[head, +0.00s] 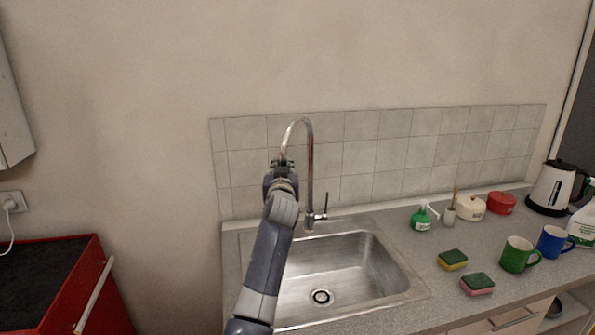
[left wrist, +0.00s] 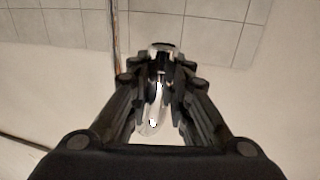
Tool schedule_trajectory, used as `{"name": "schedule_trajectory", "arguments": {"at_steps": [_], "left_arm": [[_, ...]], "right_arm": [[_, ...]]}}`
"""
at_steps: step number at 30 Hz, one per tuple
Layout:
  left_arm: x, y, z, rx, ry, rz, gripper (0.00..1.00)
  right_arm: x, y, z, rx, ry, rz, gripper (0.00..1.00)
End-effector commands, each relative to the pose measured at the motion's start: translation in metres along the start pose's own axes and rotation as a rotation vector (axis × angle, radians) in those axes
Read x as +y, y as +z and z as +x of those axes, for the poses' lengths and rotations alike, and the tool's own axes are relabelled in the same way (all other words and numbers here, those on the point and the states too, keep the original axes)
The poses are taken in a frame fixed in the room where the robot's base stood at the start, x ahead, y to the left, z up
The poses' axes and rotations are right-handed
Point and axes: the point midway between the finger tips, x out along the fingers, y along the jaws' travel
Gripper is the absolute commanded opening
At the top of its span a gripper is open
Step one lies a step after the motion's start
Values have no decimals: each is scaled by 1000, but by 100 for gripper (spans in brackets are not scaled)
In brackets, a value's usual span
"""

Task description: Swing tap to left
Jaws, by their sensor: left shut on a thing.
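The chrome tap (head: 310,165) has a tall curved spout and stands at the back rim of the sink. Its spout end points left and a little forward. A small lever rises at the right of its base. My left gripper (head: 283,163) is at the spout's hanging end, and its fingers are shut on it. In the left wrist view the black fingers (left wrist: 160,72) close around the spout end (left wrist: 160,47), whose tip shows just beyond them. My right gripper is in neither view.
The steel sink (head: 372,253) lies under my left arm. To its right on the counter are a green soap bottle (head: 421,219), two sponges (head: 453,259), a green mug (head: 517,254), a blue mug (head: 553,242) and a kettle (head: 552,188). A red cabinet (head: 100,290) stands left.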

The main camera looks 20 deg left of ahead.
Motion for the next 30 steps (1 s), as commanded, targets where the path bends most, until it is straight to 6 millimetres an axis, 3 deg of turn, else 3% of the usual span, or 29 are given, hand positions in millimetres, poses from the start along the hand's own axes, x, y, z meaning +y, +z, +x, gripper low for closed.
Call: {"name": "schedule_trajectory", "arguments": {"at_steps": [6,14,24,25,27,30], "left_arm": [[-18,3,10,-5,-3,-7,0],[-25,4,15,-7,-3,-6,0],[-26,4,15,-8,-3,-6,0],[-26,4,15,-8,-3,-6,20],[-25,4,15,-8,-3,-6,36],[-25,3,15,-6,-2,-5,39]], "right_arm": [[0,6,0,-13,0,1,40],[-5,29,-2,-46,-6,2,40],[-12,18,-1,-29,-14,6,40],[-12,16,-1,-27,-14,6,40],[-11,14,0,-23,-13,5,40],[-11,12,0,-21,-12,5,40]]}}
